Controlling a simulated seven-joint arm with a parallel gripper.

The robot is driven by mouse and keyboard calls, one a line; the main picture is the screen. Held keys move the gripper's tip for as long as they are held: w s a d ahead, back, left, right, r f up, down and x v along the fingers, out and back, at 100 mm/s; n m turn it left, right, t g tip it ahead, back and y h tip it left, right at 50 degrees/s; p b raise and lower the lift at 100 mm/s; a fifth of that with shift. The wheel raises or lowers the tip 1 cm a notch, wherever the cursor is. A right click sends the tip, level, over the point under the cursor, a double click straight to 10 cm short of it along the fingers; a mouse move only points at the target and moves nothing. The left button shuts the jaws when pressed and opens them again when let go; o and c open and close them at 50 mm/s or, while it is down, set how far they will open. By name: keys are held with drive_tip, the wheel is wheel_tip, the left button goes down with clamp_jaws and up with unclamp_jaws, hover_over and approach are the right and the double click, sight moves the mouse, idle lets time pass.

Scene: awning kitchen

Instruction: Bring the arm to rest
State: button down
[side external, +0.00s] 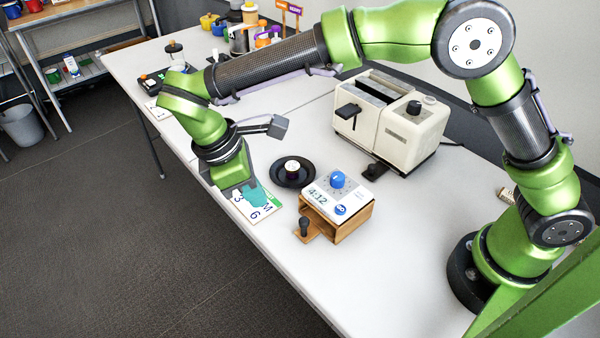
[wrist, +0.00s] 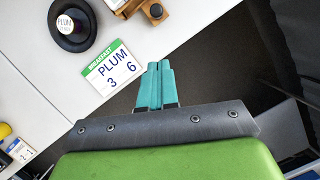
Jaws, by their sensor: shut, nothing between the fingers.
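My gripper (wrist: 157,68) is shut and empty, its two teal fingers pressed together in the wrist view. In the side view my gripper (side external: 258,196) points down near the table's front edge and covers part of a white card. The card (wrist: 114,69) has a green band and reads PLUM, 3 and 6 in the wrist view; it lies on the table (side external: 292,258). I cannot tell how high the fingers are above the table. My green arm reaches across the table from the right.
A black dish (side external: 283,183) holds a small jar labelled PLUM (wrist: 65,24). A wooden box (side external: 350,219) with a 4:12 timer (side external: 321,194) and a dark-knobbed part stands right of it. A cream toaster (side external: 410,138) stands behind. Several pots and signs are at the far end.

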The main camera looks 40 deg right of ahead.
drive_tip(key=s+d+r+m+t+y, duration=0.1)
drive_tip(key=s+d+r+m+t, duration=0.2)
drive_tip(key=d, duration=0.5)
drive_tip(key=s+d+r+m+t+y, duration=0.2)
drive_tip(key=s+d+r+m+t, duration=0.1)
drive_tip(key=d+m, duration=0.5)
drive_tip(key=s+d+r+m+t+y, duration=0.2)
drive_tip(key=s+d+r+m, duration=0.3)
drive_tip(key=d, duration=0.3)
drive_tip(key=shift+s+r+m+t, duration=0.3)
drive_tip(key=shift+s+t, duration=0.1)
drive_tip(key=shift+t, duration=0.1)
